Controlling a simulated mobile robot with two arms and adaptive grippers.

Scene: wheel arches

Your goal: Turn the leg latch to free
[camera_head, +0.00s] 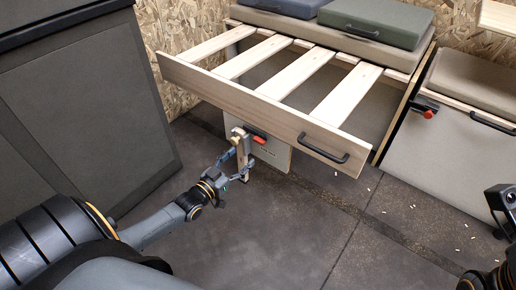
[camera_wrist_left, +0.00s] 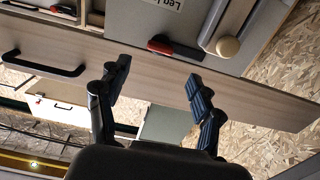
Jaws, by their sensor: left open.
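In the left wrist view the red latch (camera_wrist_left: 174,47) lies beyond the fingertips, beside a grey bar with a round wooden knob (camera_wrist_left: 228,46). A label beginning "Leg l" (camera_wrist_left: 166,3) shows near it, cut off by the frame edge. My left gripper (camera_head: 236,163) is open and empty just below the latch, in front of the panel. Its two fingers (camera_wrist_left: 158,84) are spread apart in the wrist view, not touching the latch.
The slatted frame's front board (camera_head: 285,122) overhangs the floor, with a black handle (camera_head: 325,149). A bench on the right has another red-tipped latch (camera_head: 429,113). A dark cabinet (camera_head: 90,115) stands at left. The floor (camera_head: 300,235) is mostly clear, with small pale bits scattered.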

